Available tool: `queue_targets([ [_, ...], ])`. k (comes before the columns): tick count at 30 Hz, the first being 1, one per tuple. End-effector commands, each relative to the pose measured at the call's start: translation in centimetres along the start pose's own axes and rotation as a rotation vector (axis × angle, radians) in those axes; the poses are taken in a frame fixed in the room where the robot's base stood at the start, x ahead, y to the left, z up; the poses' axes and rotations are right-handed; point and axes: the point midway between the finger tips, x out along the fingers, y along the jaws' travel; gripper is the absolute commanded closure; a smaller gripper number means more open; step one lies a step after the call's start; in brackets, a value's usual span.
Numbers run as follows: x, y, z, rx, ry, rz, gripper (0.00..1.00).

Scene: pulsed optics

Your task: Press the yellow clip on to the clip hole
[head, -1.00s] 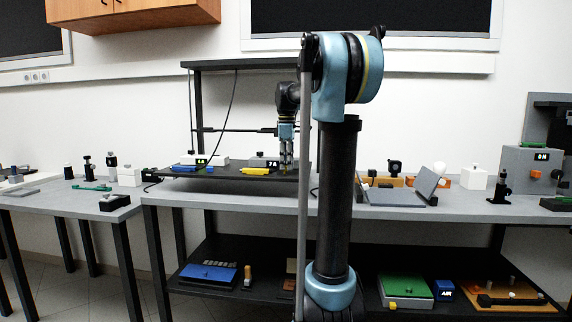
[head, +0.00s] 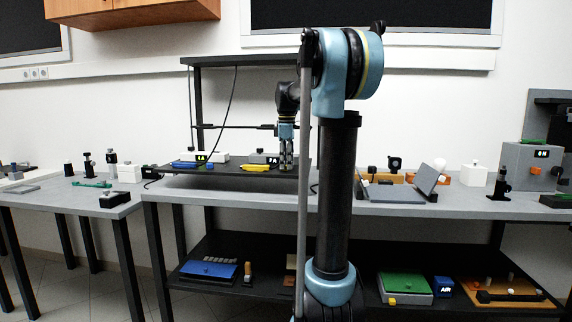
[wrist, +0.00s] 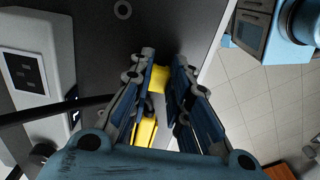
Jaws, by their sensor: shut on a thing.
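My gripper (head: 287,166) is at the right end of the dark raised board (head: 220,171), pointing down. In the wrist view my gripper's fingers (wrist: 164,62) are closed around a small yellow block (wrist: 158,78), which looks like the yellow clip. The fingers hide part of it. A longer yellow piece (wrist: 145,131) shows beyond the fingers; in the head view a yellow piece (head: 256,167) lies on the board just left of my gripper.
A blue piece (head: 190,164) and a grey box with a display (head: 263,158) are on the board. A dark frame post (head: 194,110) rises behind. The grey bench (head: 400,205) right of my arm carries several devices. The floor (wrist: 247,100) lies past the board's edge.

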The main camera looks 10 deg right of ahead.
Motion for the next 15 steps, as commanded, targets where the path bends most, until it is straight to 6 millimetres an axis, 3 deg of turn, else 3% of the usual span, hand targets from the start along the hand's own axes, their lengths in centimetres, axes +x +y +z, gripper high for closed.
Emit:
queue_targets([
  [3,0.33,0.01,0.02,0.0,0.0,0.0,1.0],
  [4,0.29,0.01,0.02,0.0,0.0,0.0,0.76],
  [6,0.28,0.01,0.02,0.0,0.0,0.0,0.6],
  [15,0.24,0.01,0.01,0.0,0.0,0.0,0.59],
])
